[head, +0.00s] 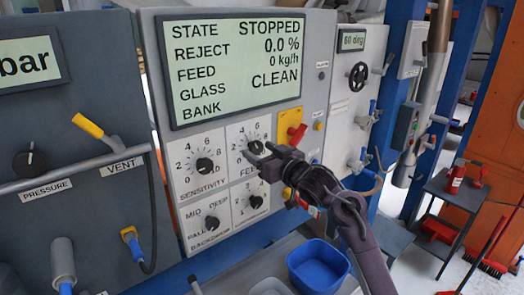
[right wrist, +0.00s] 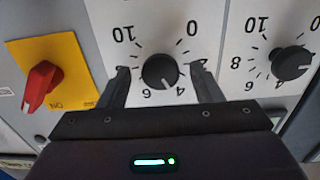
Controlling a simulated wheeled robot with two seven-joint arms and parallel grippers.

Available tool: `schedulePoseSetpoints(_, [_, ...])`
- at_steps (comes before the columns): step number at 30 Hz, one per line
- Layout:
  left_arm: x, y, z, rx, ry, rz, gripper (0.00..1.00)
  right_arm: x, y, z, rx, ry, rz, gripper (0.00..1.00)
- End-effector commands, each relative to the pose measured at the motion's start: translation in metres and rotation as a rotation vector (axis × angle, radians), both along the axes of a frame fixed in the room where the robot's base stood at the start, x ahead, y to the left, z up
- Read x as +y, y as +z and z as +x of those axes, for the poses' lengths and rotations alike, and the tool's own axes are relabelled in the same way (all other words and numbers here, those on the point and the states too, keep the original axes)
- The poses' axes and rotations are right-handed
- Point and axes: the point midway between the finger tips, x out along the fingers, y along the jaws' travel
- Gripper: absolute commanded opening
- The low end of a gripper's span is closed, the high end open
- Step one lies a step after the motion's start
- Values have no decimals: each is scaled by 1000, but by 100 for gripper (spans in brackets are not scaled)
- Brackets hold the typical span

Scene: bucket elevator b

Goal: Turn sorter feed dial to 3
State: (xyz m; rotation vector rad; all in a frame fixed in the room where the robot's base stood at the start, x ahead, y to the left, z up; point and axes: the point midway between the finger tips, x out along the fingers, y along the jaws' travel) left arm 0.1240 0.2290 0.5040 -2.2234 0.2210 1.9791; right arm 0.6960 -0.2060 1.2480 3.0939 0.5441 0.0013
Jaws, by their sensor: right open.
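The feed dial is a black round knob on a white scale plate; in the head view the dial (head: 256,147) is partly hidden by my right gripper (head: 260,157). In the right wrist view, upside down, the feed dial (right wrist: 160,71) lies between the two fingers of my right gripper (right wrist: 160,75). The gripper is open, one finger on each side of the knob; I cannot tell whether they touch it. The knob's pointer seems to face near 4, but I cannot read it exactly. The 2 and 8 are partly hidden by the fingers. My left gripper is not in view.
The sensitivity dial (head: 204,165) is beside the feed dial, with the backdrop dial (head: 211,223) below. A red rotary switch (head: 297,133) on a yellow plate is close on the right. The display (head: 236,66) reads STOPPED. A blue bin (head: 318,268) stands below.

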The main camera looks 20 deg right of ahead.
Motion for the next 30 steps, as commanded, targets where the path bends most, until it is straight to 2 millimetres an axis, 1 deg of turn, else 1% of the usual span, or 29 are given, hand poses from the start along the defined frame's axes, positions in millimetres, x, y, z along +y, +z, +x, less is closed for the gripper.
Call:
schedulePoseSetpoints(3, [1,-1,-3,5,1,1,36,0,0,0,0,0,0,59])
schedulePoseSetpoints(4, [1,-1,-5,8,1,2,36,0,0,0,0,0,0,56])
schedulePoseSetpoints(9, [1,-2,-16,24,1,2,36,0,-1,0,1,0,0,34])
schedulePoseSetpoints(12, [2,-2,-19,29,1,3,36,0,-1,0,1,0,0,21])
schedulePoseSetpoints(13, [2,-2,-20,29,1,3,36,0,-1,0,1,0,0,17])
schedulePoseSetpoints(14, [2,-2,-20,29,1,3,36,0,-1,0,1,0,0,15])
schedulePoseSetpoints(17, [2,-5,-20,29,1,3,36,-1,-2,0,-10,0,-29,15])
schedulePoseSetpoints(25, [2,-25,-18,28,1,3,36,-1,-3,0,-131,0,-363,15])
schedulePoseSetpoints(27, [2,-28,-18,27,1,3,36,-2,-2,0,-151,0,-419,15])
schedulePoseSetpoints(30, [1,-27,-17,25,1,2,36,-1,-1,0,-161,1,-447,15])
